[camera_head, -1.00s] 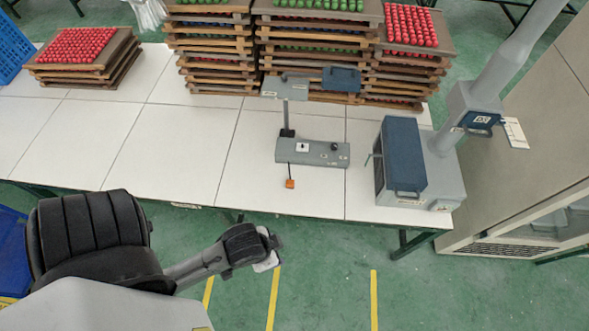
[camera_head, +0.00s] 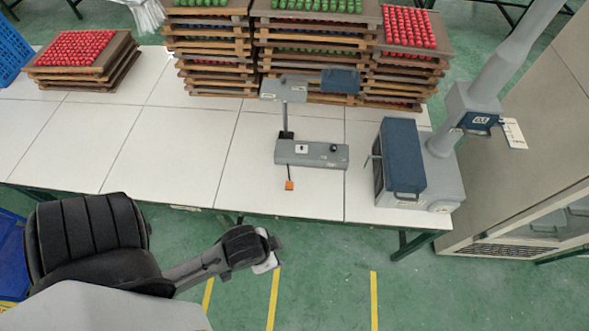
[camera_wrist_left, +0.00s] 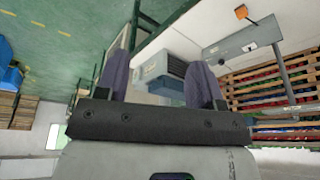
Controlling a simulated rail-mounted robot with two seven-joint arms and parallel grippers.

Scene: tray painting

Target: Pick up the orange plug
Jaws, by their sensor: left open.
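The orange plug (camera_head: 289,185) is a small orange block on the white table near its front edge. A short dark cord runs from it to the grey base of a stand. The plug also shows at the top of the left wrist view (camera_wrist_left: 241,12). My left gripper (camera_head: 268,262) is in front of the table, over the green floor, apart from the plug and below it in the head view. In the left wrist view its two fingers (camera_wrist_left: 160,68) are spread with nothing between them. My right gripper is in neither view.
The grey stand (camera_head: 312,154) is behind the plug. A blue-topped grey machine (camera_head: 402,155) stands to its right. Stacked wooden trays (camera_head: 210,45) of red and green pieces line the back. The table to the plug's left is clear.

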